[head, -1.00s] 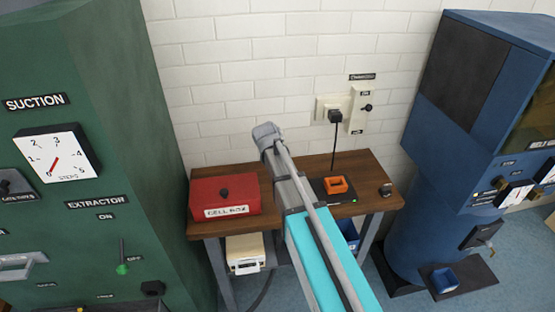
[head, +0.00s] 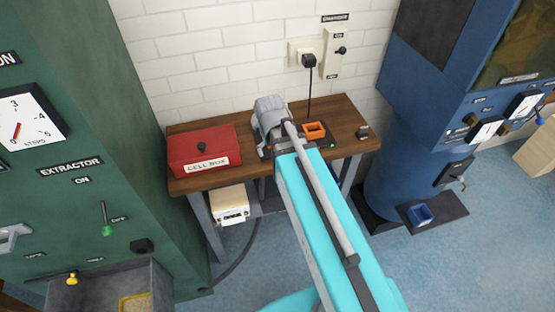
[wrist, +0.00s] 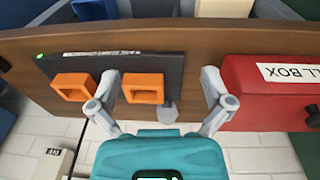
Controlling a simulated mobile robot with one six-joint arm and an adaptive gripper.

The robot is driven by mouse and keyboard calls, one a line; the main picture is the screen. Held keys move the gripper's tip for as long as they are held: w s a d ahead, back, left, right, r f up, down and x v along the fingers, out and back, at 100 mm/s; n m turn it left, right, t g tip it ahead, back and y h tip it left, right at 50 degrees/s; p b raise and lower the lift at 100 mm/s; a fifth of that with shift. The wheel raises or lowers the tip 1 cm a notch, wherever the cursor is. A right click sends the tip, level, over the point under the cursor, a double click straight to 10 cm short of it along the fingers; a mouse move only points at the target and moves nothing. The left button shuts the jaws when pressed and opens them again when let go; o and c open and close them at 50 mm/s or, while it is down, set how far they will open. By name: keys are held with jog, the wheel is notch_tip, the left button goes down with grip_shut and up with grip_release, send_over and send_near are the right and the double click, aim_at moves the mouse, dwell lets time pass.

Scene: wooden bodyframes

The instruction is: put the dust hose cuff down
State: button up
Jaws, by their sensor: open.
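I cannot pick out the dust hose cuff for certain in either view. My gripper (wrist: 157,103) is open over the back of the wooden bench (wrist: 205,48), its fingers spread wide apart. Between the fingers the wrist view shows an orange square holder (wrist: 143,88) on a black pad (wrist: 107,65). A small grey rounded piece (wrist: 168,111) lies beside the holder near the bench's back edge; I cannot tell what it is. In the head view my gripper (head: 268,120) is above the bench, between the red box and the orange holder (head: 314,130).
The red cell box (head: 205,150) stands on the bench's left. A small dark object (head: 362,132) stands at its right end. A second orange holder (wrist: 72,86) is on the pad. A plug (head: 309,60) and cord hang behind. Green and blue machines flank the bench.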

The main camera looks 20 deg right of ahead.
jog(key=shift+g+y, duration=0.4)
jog(key=shift+g, duration=0.1)
jog(key=s, duration=0.5)
jog(key=shift+w, duration=0.1)
jog(key=w+r+t+p, duration=0.2)
jog(key=w+r+t, duration=0.1)
jog(key=w, duration=2)
jog(key=shift+w+r+t, duration=0.2)
jog(key=shift+w+t, duration=0.1)
jog(key=shift+t, duration=0.5)
jog(key=b+x, duration=0.7)
jog(key=shift+f, duration=0.3)
jog(key=shift+w+f+b, duration=0.3)
jog(key=shift+f+b, duration=0.15)
jog(key=shift+f, duration=0.05)
